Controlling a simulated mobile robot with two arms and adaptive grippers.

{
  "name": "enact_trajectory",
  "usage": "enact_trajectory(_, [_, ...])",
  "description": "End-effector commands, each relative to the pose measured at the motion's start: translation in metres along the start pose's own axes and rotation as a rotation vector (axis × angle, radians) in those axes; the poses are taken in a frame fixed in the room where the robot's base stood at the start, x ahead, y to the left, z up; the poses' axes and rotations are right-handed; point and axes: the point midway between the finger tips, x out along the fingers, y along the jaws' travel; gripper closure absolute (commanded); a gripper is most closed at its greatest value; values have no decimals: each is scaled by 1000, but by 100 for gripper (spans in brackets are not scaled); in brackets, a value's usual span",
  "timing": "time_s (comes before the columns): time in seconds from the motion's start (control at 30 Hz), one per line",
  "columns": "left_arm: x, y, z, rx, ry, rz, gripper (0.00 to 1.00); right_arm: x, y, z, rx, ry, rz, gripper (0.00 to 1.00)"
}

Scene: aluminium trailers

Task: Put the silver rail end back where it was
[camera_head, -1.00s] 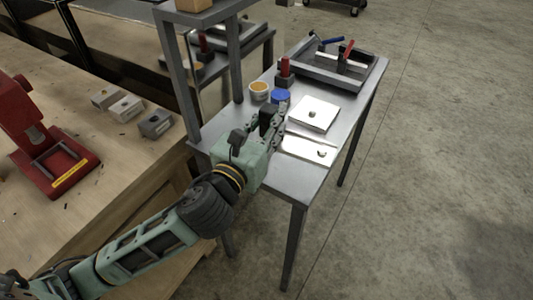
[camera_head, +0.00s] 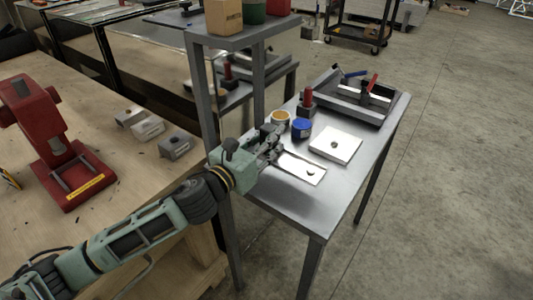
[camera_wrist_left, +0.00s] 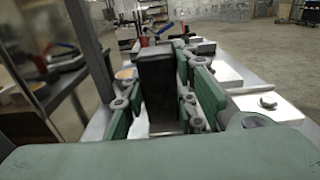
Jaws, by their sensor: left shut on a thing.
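My left gripper (camera_head: 270,143) is over the left edge of the grey metal table, beside the shelf post. It also shows in the left wrist view (camera_wrist_left: 160,95), its fingers shut on a dark upright block (camera_wrist_left: 156,82). The block looks nearly black there; I cannot tell from its colour whether it is the silver rail end. My right gripper is not in view.
On the metal table (camera_head: 268,196) lie a rectangular plate (camera_head: 300,170) and a square plate (camera_head: 335,144). An orange-topped tub (camera_head: 281,118), a blue-lidded tub (camera_head: 301,129) and a clamp frame (camera_head: 357,98) stand behind. A red tool (camera_head: 55,150) is on the bench.

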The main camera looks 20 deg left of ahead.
Motion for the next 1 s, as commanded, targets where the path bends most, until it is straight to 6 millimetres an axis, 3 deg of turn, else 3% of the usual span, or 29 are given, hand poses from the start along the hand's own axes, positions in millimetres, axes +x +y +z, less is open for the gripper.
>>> enact_trajectory(0.17, [0,7,-7,-2,-2,-1,100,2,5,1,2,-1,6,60])
enact_trajectory(0.43, [0,6,-42,-4,-2,0,100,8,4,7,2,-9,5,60])
enact_trajectory(0.8, [0,6,-46,-1,-3,-1,100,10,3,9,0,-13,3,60])
enact_trajectory(0.83, [0,7,-48,-1,0,0,73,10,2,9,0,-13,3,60])
enact_trajectory(1.0, [0,7,-47,-1,0,0,58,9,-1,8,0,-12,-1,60])
